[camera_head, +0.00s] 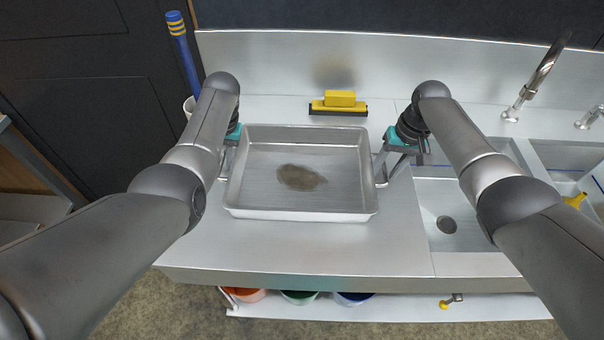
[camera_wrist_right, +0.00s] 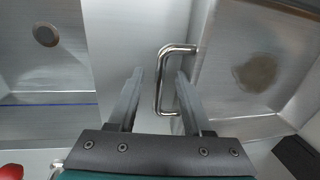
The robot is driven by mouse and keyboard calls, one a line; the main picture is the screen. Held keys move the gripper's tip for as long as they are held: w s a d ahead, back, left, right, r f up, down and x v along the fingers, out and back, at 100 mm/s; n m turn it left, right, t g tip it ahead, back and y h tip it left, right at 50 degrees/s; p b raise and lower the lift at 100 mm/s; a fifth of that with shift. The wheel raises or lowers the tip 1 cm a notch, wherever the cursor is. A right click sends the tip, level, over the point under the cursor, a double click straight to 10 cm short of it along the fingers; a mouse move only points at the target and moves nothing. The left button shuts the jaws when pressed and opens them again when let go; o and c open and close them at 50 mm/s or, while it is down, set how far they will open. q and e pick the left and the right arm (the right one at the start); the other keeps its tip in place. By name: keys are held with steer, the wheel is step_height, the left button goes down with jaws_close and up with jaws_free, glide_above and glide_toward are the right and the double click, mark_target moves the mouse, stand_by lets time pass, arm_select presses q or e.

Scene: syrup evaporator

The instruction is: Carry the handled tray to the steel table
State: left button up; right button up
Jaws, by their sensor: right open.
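The handled tray (camera_head: 300,212) is a shallow metal pan with a brown stain on its floor. It appears to rest level on the steel table (camera_head: 300,255), left of the sink. My right gripper (camera_head: 383,172) is at the tray's right handle (camera_head: 381,184). In the right wrist view the open fingers (camera_wrist_right: 160,90) stand on either side of the handle (camera_wrist_right: 161,80), with gaps visible. My left gripper (camera_head: 228,158) is at the tray's left side, partly hidden by its own arm. Its fingers and the left handle are too small and covered to tell whether it grips.
A yellow and black squeegee-like tool (camera_head: 339,104) lies behind the tray. A blue-handled item (camera_head: 182,50) stands at the back left. Sink basins (camera_head: 440,190) and a faucet (camera_head: 536,78) are at the right. Coloured buckets (camera_head: 300,297) sit below. The table's front is clear.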

arm_select(q)
steer(key=shift+a+f, duration=0.1)
steer(key=shift+f, duration=0.25)
arm_select(e)
steer(key=shift+a+f, duration=0.1)
steer(key=shift+f, duration=0.25)
arm_select(q)
steer(key=shift+c, duration=0.4)
arm_select(e)
steer(key=shift+c, duration=0.4)
arm_select(q)
jaws_close()
arm_select(e)
steer(key=c, duration=0.4)
jaws_close()
arm_select(q)
steer(key=shift+r, duration=0.1)
arm_select(e)
steer(key=shift+r, duration=0.1)
